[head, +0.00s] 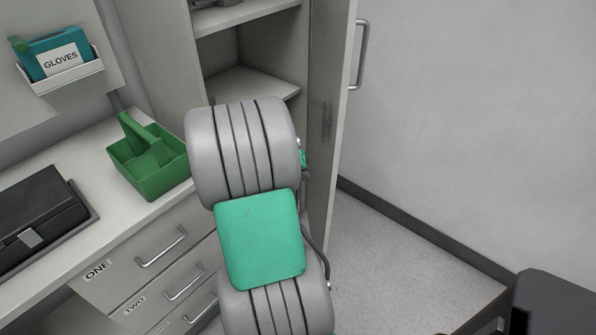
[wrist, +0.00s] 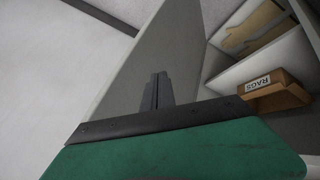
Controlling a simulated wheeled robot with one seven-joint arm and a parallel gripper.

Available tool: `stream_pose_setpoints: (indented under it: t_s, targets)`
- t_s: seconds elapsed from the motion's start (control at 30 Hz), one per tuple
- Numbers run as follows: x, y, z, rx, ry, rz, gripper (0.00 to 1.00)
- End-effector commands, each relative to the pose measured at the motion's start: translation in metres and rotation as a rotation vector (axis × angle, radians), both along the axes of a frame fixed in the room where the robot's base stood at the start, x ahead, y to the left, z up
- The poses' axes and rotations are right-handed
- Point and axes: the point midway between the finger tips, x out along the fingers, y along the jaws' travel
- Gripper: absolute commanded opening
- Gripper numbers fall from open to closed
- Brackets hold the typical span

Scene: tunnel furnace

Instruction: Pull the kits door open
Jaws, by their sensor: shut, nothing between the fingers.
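A tall grey cabinet door (head: 328,60) stands wide open in the head view, swung out from the cabinet's right side. Its bar handle (head: 360,55) is on the outer face, toward the wall. No name is readable on the door. In the wrist view the door panel (wrist: 150,50) fills the upper middle. My gripper (wrist: 156,84) is shut and empty, its fingers pointing at the panel on the shelf side; whether they touch it I cannot tell. In the head view my arm hides the gripper.
The open cabinet has shelves (head: 245,84); the wrist view shows a box labelled RAGS (wrist: 272,90) on one. Left are a counter with a green caddy (head: 165,175), a black case (head: 40,215) and drawers (head: 160,250). Clear floor (head: 390,260) lies right of the door, before the wall.

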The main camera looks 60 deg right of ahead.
Motion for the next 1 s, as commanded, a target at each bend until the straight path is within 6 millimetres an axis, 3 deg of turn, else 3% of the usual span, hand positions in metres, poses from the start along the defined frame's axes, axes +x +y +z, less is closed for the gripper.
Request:
stream_pose_setpoints:
  t_s: [0.17, 0.4, 1.0]
  targets:
    - [-0.007, -0.022, -0.033, 0.003, 0.002, -0.003, 0.0]
    - [-0.034, -0.043, -0.03, 0.0, -0.002, -0.001, 0.0]
    - [-0.047, -0.052, -0.03, 0.0, -0.002, 0.02, 0.0]
